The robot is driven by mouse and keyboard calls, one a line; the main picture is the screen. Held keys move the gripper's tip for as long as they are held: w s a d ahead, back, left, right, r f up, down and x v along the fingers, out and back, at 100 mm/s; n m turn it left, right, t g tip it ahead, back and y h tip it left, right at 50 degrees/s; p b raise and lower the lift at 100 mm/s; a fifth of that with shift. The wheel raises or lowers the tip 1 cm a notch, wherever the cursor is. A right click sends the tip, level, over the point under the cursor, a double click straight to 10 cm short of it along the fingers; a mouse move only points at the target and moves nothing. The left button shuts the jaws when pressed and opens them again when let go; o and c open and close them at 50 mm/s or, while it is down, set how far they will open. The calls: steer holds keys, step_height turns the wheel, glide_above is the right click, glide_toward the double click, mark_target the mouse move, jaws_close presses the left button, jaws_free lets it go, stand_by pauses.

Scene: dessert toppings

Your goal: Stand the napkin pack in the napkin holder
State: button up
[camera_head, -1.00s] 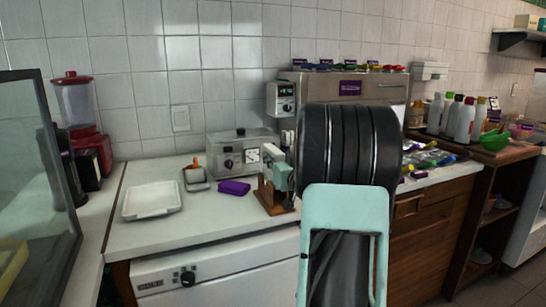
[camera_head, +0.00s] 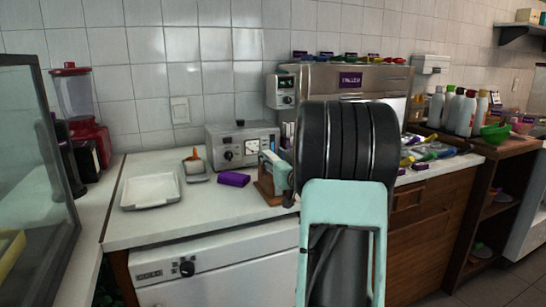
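A brown wooden stand (camera_head: 265,187), which looks like the napkin holder, is on the white counter just left of my black and mint arm. My arm hides much of this spot, and the fingertips cannot be made out. I cannot tell whether they hold anything. I cannot pick out the napkin pack with certainty.
A white tray (camera_head: 150,203) and a small grey dish (camera_head: 196,178) stand to the left. A silver appliance (camera_head: 238,147) is behind the stand. A glass panel (camera_head: 40,150) rises at far left. The counter's front strip (camera_head: 180,225) is clear.

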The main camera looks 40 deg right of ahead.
steer(key=v, duration=1.2)
stand_by(0.6)
